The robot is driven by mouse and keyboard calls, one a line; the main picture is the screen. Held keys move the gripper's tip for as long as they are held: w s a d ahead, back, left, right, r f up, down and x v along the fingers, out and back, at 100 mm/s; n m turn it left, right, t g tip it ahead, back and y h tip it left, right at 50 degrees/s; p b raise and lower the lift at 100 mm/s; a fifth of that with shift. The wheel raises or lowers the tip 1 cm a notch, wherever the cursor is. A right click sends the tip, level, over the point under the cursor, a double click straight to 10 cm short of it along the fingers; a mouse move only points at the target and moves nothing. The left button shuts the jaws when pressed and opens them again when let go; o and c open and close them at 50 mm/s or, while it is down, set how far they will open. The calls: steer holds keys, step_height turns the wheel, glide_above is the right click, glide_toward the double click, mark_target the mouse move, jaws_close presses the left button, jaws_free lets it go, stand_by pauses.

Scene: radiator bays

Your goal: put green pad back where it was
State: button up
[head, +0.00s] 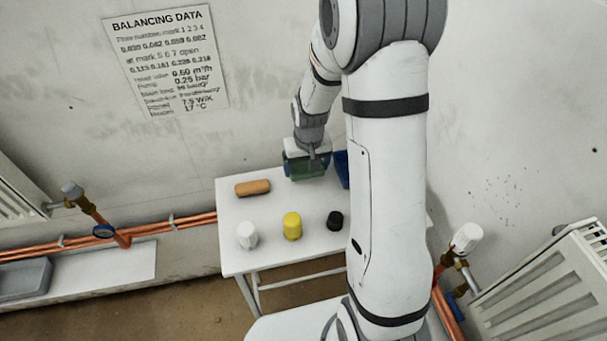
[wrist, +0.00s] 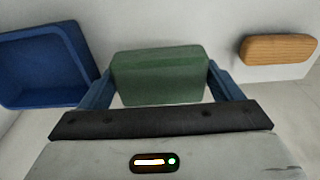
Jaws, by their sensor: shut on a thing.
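The green pad (wrist: 158,76) is a rounded block between the two blue fingers of my gripper (wrist: 160,88) in the wrist view. The fingers press on its left and right sides. In the head view the green pad (head: 306,169) is at the back of the white table, below my gripper (head: 305,165). I cannot tell whether the pad touches the table or hangs just above it.
An orange-brown block (head: 252,187) lies to the left on the white table (head: 275,257). A blue tray (head: 342,168) is to the right, partly hidden by my arm. A white knob (head: 247,235), a yellow knob (head: 292,226) and a black knob (head: 335,221) stand in front.

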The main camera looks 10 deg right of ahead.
mark_target(306, 176)
steer(key=shift+s+a+f, duration=0.1)
steer(key=shift+s+f, duration=0.05)
steer(key=shift+f, duration=1.9)
steer(key=o, duration=0.4)
steer(key=shift+f, duration=0.2)
steer(key=o, duration=0.3)
steer(key=shift+r, duration=0.15)
steer(key=r, duration=0.4)
steer(key=s+r, duration=0.1)
steer(key=r, duration=0.7)
steer(key=shift+s, duration=0.25)
steer(key=s+r, duration=0.5)
steer(key=s, duration=0.4)
steer(key=s+r+t, duration=0.1)
steer(key=s+r, duration=0.5)
steer(key=s, duration=0.4)
steer(key=shift+s+r, duration=0.15)
